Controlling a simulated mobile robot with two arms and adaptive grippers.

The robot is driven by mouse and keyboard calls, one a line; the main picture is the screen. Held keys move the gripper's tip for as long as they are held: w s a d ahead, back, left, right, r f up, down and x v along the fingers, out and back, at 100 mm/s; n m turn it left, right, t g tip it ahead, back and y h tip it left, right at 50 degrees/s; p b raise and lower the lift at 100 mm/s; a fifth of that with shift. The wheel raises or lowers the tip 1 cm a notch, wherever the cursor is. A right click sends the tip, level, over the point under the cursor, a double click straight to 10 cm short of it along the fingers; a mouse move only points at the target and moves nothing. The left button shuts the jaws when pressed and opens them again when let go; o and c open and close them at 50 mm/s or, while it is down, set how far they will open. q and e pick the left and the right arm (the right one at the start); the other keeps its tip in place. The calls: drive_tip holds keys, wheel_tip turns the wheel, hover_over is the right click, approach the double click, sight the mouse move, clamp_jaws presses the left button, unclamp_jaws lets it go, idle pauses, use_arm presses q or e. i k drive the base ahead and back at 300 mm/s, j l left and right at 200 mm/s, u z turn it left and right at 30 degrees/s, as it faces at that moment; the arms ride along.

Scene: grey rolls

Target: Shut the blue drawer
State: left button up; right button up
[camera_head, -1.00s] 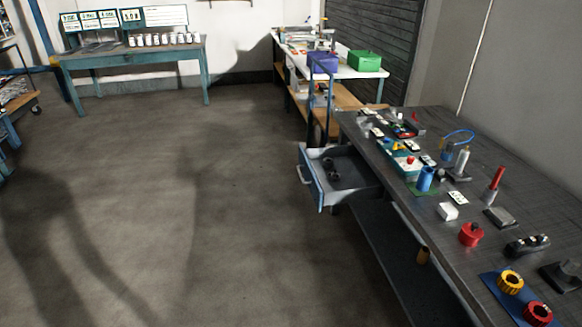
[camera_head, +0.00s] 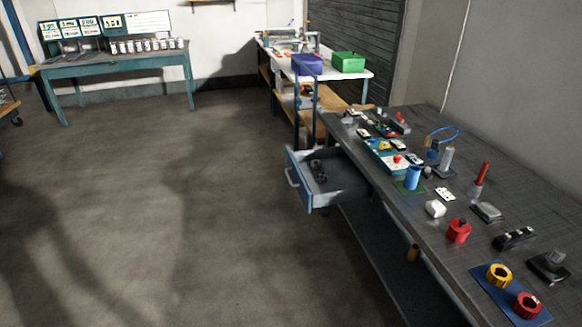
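The blue drawer (camera_head: 300,182) is pulled out from under the dark workbench (camera_head: 471,150) on the right. Its blue front faces left and carries a pale handle (camera_head: 290,178). Its grey inside shows, with a few small dark items (camera_head: 319,170) lying in it near the front. Neither of my grippers is in view, and nothing touches the drawer.
The bench top holds a blue cylinder (camera_head: 413,177), a red pot (camera_head: 459,231) and several small parts. A shelf (camera_head: 375,255) runs below. A white-topped table (camera_head: 345,74) stands behind, and a teal table (camera_head: 120,65) far left. The floor (camera_head: 170,200) left of the drawer is clear.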

sight(346, 183)
drive_tip(key=i+z, duration=0.2)
drive_tip(key=z, duration=0.2)
drive_tip(key=i+j+z, duration=0.2)
drive_tip(key=z, duration=0.2)
